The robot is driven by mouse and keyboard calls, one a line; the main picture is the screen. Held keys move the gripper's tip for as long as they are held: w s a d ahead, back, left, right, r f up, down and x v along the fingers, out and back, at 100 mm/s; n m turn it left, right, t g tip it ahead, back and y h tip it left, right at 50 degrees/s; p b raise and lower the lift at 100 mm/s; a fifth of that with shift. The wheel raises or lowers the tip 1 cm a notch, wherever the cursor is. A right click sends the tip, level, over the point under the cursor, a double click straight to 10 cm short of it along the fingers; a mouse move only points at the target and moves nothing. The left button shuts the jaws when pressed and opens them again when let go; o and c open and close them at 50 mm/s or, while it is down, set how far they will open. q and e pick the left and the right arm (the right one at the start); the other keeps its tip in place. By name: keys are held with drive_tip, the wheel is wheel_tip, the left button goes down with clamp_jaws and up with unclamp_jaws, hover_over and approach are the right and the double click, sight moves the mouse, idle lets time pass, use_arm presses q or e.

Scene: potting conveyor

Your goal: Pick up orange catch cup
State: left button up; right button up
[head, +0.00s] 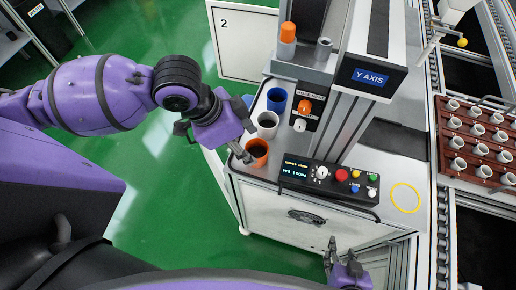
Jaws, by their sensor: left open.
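The orange catch cup (262,160) stands upright at the left front corner of the machine's worktop, with a dark inside. My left gripper (246,135) is open, reaching in from the left. Its lower fingertip overlaps the cup's left rim in the head view; I cannot tell whether they touch. The cup's upper left edge is partly hidden by that finger. My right gripper (340,257) is low in front of the cabinet, its fingers apart and empty, far from the cup.
A yellow ring (406,185) marks bare worktop further right. A brown tray (447,142) of small pots is beyond.

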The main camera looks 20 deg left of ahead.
sight(254, 152)
use_arm(q)
drive_tip(key=x, duration=0.4)
drive_tip(key=shift+w+d+f, duration=0.2)
drive_tip(key=shift+d+f, duration=0.05)
drive_tip(key=shift+d, duration=0.1)
drive_tip(key=shift+f, duration=0.1)
drive_tip(key=c, duration=0.8)
use_arm(e)
drive_tip(key=shift+w+d+r, duration=0.1)
drive_tip(key=shift+w, duration=0.15)
drive_tip(key=shift+s, duration=0.2)
